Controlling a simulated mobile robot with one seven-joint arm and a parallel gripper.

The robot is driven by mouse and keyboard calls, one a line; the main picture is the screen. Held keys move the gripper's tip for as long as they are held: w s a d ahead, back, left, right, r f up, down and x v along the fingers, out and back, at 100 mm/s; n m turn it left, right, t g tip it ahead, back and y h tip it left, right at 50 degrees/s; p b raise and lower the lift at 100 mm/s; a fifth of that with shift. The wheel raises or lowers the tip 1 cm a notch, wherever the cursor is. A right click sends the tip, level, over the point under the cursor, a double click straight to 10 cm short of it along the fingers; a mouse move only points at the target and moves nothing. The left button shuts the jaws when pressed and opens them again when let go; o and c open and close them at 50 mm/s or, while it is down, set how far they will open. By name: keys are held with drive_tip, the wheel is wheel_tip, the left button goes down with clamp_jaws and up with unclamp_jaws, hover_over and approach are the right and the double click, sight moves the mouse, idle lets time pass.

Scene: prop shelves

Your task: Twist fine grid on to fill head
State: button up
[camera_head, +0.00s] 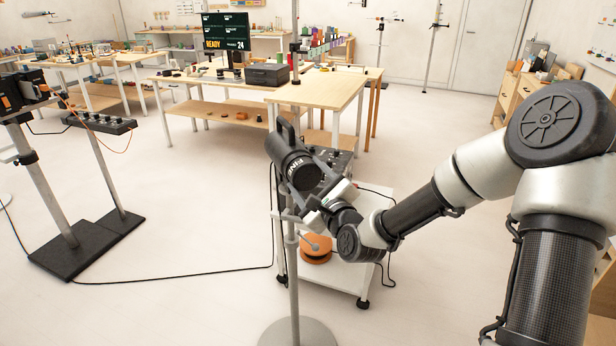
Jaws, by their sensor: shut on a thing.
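The fill head (284,146) is a black cylindrical lamp with a handle on top, tilted on a metal stand (293,270). The fine grid (303,173) is a dark round disc with pale lettering at the front of the head, facing my arm. My gripper (316,197) is shut on the grid, with its pale fingers at the disc's lower and right edges. The grid appears to be at the head's front rim; whether it is seated or turned cannot be told. The fingers' contact points are partly hidden.
A white cart (340,275) stands behind the stand, with a dark control box (330,158) on top and an orange-brown round object (316,250) on its lower shelf. A cable (180,280) crosses the floor. Another stand (45,185) is at left. Workbenches (230,88) are behind.

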drive_tip(key=shift+a+r, duration=0.15)
drive_tip(key=shift+m+p, duration=0.6)
drive_tip(key=shift+m, duration=0.9)
drive_tip(key=o, duration=1.2)
drive_tip(key=shift+w, duration=0.1)
drive_tip(key=shift+f, duration=0.2)
